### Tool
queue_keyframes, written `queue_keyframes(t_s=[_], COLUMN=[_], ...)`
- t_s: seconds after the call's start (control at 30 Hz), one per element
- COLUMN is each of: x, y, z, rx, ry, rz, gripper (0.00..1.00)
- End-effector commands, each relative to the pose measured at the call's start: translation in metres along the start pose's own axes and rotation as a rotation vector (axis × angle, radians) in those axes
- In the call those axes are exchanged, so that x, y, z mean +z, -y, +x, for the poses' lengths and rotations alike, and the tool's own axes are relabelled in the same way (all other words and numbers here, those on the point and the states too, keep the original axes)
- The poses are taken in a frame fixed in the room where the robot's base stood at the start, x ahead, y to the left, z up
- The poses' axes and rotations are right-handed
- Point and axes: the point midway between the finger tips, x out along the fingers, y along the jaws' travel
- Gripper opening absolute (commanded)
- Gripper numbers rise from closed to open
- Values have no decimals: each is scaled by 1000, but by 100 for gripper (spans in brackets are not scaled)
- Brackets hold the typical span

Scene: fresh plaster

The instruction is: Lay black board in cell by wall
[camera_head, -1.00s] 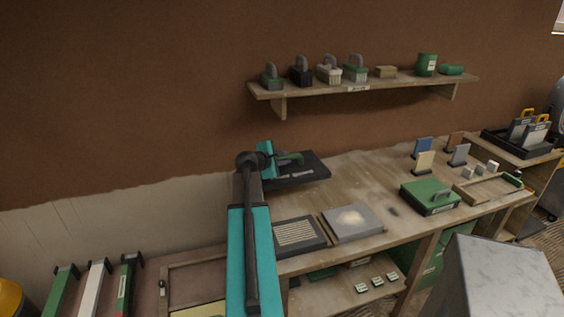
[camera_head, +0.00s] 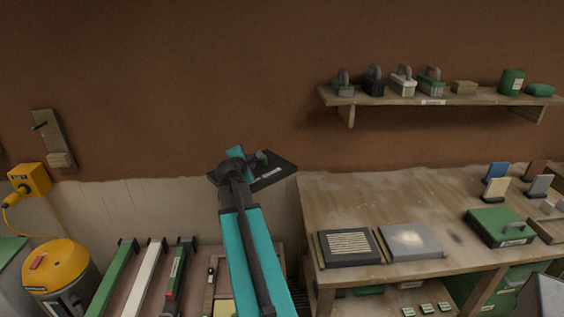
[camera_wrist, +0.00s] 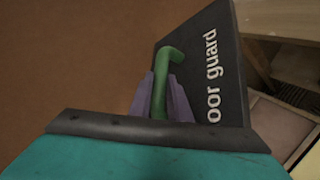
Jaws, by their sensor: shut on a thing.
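The black board (camera_head: 277,172) has a green handle and pale lettering. My gripper (camera_head: 256,160) is shut on the handle and holds the board in the air, left of the workbench and in front of the brown wall. The wrist view shows the jaws (camera_wrist: 162,103) around the green handle (camera_wrist: 168,62) and the black board (camera_wrist: 225,70) with "oor guard" readable. A low wooden frame (camera_head: 278,262) lies below, partly hidden behind my arm.
The workbench (camera_head: 345,205) stands to the right, with a dark framed panel (camera_head: 348,247) and a grey slab (camera_head: 411,242) near its front edge. Long green and white bars (camera_head: 143,275) and a yellow vacuum (camera_head: 58,265) are at lower left. A shelf (camera_head: 450,97) hangs above the bench.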

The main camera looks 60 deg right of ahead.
Motion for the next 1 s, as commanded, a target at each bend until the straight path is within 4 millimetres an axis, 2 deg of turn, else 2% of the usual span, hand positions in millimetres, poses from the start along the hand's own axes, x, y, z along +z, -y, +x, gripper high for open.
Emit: queue_keyframes(t_s=[0.03, 0.1, 0.37, 0.57, 0.87, 1.0], x=[-20, -45, -133, -197, -284, -321], y=[-9, -18, -48, -67, -87, -93], z=[-11, -23, -77, -126, -212, -256], rx=[20, 40, 116, 174, 263, 303], ry=[-34, -77, -236, -360, -545, -632], rz=[-15, -35, -111, -168, -255, -297], gripper=[0, 0, 0, 0, 0, 0])
